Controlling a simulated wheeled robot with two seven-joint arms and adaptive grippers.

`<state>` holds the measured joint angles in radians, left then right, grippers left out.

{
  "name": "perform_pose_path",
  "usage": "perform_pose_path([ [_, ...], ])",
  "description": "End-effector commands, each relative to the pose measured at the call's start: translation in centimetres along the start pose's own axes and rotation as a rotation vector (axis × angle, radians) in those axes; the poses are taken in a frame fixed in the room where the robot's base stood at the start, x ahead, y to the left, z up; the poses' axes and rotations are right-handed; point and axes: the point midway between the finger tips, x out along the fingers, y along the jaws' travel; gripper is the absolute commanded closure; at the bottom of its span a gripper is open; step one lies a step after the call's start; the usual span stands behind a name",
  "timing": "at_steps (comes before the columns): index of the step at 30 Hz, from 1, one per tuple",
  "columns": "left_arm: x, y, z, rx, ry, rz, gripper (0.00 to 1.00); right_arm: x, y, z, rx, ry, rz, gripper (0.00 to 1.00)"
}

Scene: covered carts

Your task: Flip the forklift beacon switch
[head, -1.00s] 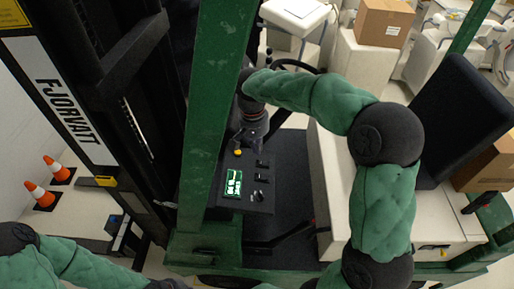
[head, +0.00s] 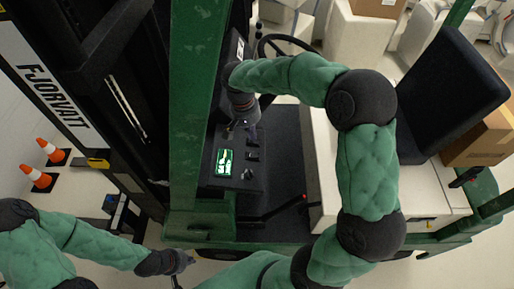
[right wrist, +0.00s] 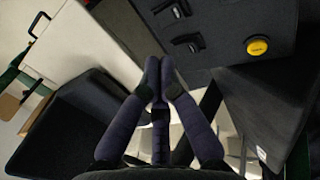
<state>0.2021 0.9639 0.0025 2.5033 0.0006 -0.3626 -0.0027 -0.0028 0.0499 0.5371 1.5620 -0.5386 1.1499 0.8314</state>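The forklift's black control panel (head: 235,188) has a lit green screen (head: 224,162) and a column of small switches (head: 252,156) beside it. In the right wrist view, two black rocker switches (right wrist: 188,42) and a round yellow button (right wrist: 257,46) show on the panel. I cannot read which switch is the beacon's. My right gripper (right wrist: 160,70) has its fingers together and empty, with the tips in front of the panel edge near the rocker switches; contact cannot be told. In the head view it (head: 245,128) is at the panel's far end. My left gripper (head: 183,262) is low, away from the panel.
A green forklift post (head: 195,110) stands just left of the panel. A black steering wheel (head: 287,45) is behind it and a black seat (head: 452,90) is to the right. Orange cones (head: 45,165) stand on the floor at the left.

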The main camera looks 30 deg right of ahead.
Motion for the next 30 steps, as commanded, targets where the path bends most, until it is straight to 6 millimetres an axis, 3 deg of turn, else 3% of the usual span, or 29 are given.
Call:
perform_pose_path([
  [9,-0.9,0.3,0.0,-0.001,0.000,0.000,1.00,5.8,0.1,0.1,0.000,-0.004,0.002,1.00],
  [15,-1.5,0.5,0.1,-0.001,0.000,0.000,1.00,8.3,0.1,0.0,0.001,-0.002,0.000,1.00],
  [21,-1.7,0.6,0.1,-0.001,0.000,0.000,1.00,9.4,0.0,0.0,0.000,-0.001,-0.001,1.00],
  [30,-1.6,0.6,0.1,-0.001,0.000,0.000,1.00,9.5,0.0,0.0,0.000,0.000,-0.001,1.00],
])
